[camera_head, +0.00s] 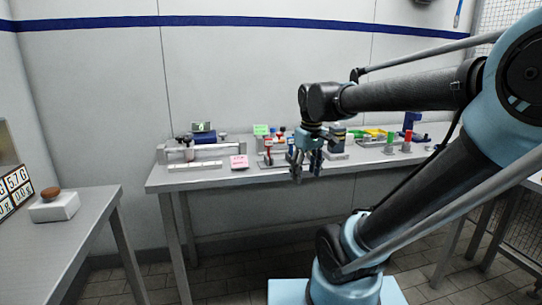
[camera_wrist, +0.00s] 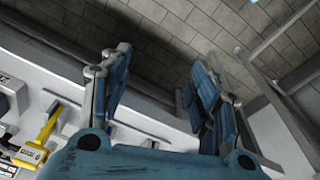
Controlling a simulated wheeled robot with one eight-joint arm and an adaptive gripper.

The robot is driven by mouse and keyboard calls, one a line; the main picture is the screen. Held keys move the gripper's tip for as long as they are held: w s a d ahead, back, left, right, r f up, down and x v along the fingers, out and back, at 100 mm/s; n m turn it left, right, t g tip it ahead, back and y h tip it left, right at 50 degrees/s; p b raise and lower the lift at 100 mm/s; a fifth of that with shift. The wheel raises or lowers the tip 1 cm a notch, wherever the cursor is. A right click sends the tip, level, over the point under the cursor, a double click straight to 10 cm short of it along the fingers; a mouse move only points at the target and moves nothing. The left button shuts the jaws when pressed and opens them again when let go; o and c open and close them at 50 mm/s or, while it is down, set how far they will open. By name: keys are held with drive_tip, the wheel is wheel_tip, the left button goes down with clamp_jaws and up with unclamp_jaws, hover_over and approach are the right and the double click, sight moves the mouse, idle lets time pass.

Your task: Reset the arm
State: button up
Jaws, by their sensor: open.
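My gripper (camera_head: 306,168) hangs from my arm in front of the back workbench (camera_head: 218,179), with its fingers pointing down. In the wrist view my gripper (camera_wrist: 160,95) shows its two blue fingers spread wide apart with nothing between them. Tiled floor and part of a bench show beyond the fingers. My arm reaches in from the right in the head view and hides part of the bench's right side.
The back bench carries a grey fixture (camera_head: 190,154), a pink note (camera_head: 239,162), a green note (camera_head: 261,130), a green cylinder (camera_head: 390,138) and a red cylinder (camera_head: 407,140). A side table (camera_head: 85,225) at left holds a white block (camera_head: 54,207) with a brown object on top. Floor between them is clear.

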drive_tip(key=s+d+f+m, duration=0.3)
drive_tip(key=s+f, duration=0.2)
drive_tip(key=f, duration=0.1)
drive_tip(key=s+d+f+m, duration=0.3)
drive_tip(key=s+d+f, duration=0.1)
drive_tip(key=f, duration=0.3)
drive_tip(key=shift+s+d+t, duration=0.3)
drive_tip(key=shift+s, duration=0.35)
drive_tip(key=shift+w+f, duration=0.25)
drive_tip(key=shift+w, duration=0.25)
